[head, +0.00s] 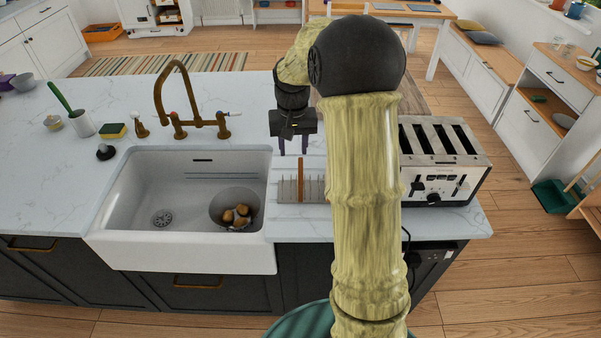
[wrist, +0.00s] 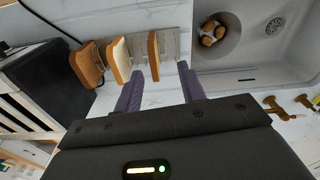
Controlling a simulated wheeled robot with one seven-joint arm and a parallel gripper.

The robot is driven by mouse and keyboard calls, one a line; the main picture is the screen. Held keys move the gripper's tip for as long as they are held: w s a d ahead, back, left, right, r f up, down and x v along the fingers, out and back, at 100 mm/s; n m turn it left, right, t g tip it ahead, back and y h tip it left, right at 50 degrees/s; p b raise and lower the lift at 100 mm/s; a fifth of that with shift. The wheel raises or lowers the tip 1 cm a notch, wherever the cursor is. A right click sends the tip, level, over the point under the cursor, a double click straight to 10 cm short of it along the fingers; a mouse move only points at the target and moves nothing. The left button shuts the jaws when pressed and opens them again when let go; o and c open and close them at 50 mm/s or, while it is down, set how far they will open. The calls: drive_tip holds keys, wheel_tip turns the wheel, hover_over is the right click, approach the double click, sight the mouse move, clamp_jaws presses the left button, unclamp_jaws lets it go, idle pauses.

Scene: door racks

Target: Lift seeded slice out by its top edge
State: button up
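A toast rack (head: 288,190) stands on the counter right of the sink, and a brown-edged slice (head: 300,176) stands upright in it. In the wrist view the rack (wrist: 171,42) holds this slice (wrist: 153,57) nearest the sink, a pale-faced slice (wrist: 118,60) beside it and a browner slice (wrist: 90,65) nearest the toaster. Seeds are too small to make out, so I cannot tell which is the seeded slice. My gripper (head: 293,152) is open and empty above and behind the rack. Its two purple fingers (wrist: 160,82) point down, apart from the slices. My arm hides part of the rack.
A four-slot toaster (head: 445,165) stands close right of the rack. The white sink (head: 135,200), with a bowl (head: 218,210) holding brown items, lies left. A brass tap (head: 180,105) rises behind the sink. Counter behind the rack is clear.

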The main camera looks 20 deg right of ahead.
wheel_tip(320, 180, up, 2)
drive_tip(key=m+p, duration=0.1)
hover_over(301, 165)
drive_tip(key=shift+d+g, duration=0.15)
drive_tip(key=shift+g, duration=0.15)
drive_tip(key=shift+f, duration=0.1)
wheel_tip(301, 165, down, 12)
drive_tip(key=p, duration=0.4)
drive_tip(key=shift+f+p, duration=0.5)
drive_tip(key=shift+p, duration=0.15)
drive_tip(key=shift+w+f+p, duration=0.15)
drive_tip(key=shift+f+p, duration=0.9)
drive_tip(key=shift+f, duration=1.1)
